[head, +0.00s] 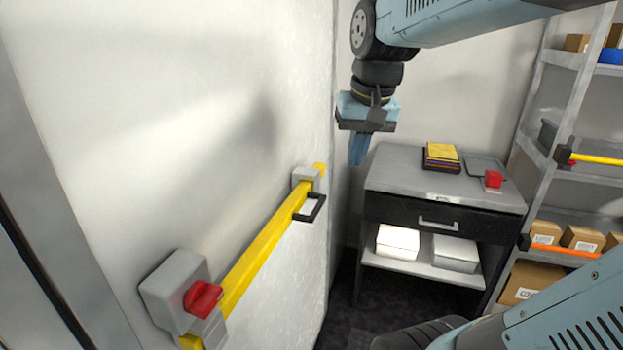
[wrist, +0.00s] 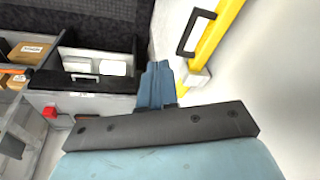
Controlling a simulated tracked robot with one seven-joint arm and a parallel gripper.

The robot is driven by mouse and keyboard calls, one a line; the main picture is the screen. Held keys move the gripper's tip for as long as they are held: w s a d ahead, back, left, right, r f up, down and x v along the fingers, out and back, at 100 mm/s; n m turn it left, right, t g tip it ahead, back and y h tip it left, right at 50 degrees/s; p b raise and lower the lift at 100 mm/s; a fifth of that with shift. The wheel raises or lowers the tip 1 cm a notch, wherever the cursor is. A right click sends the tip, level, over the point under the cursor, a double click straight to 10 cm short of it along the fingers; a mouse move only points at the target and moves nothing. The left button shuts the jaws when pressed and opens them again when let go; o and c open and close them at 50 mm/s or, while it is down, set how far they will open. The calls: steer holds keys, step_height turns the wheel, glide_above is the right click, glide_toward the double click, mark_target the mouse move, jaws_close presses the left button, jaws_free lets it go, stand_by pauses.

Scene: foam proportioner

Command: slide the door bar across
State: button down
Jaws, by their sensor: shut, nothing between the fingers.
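The yellow door bar (head: 262,245) runs along the white wall on the left, slanting up and away from me. A black handle (head: 312,208) sticks out from it near its far end, close to a grey bracket (head: 305,179). The bar also shows in the wrist view (wrist: 222,32), with its handle (wrist: 194,32) at the top. My gripper (head: 357,150) points down, to the right of and above the handle, apart from it. In the wrist view its blue fingers (wrist: 155,85) are together and hold nothing.
A grey box with a red knob (head: 203,299) sits at the bar's near end. A grey cabinet (head: 400,178) stands at the back, with yellow-topped books (head: 441,156) and a red button (head: 493,179) on it. Shelves (head: 560,110) with boxes stand at the right.

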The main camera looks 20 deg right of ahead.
steer(key=w+d+f+m+g+y, duration=0.1)
steer(key=w+d+m+g, duration=0.1)
steer(key=w, duration=0.7)
steer(key=w+d+f+m+g+y, duration=0.1)
steer(key=w+f+m+g, duration=0.1)
steer(key=w, duration=0.7)
steer(key=shift+d+m+g, duration=0.4)
steer(key=shift+m+g, duration=0.1)
steer(key=shift+g, duration=0.7)
steer(key=s+a+f, duration=0.4)
steer(key=s+f, duration=0.2)
steer(key=f, duration=0.3)
steer(key=shift+s+a, duration=0.15)
steer(key=shift+a, duration=0.15)
steer(key=shift+a+f, duration=0.1)
steer(key=shift+a, duration=0.05)
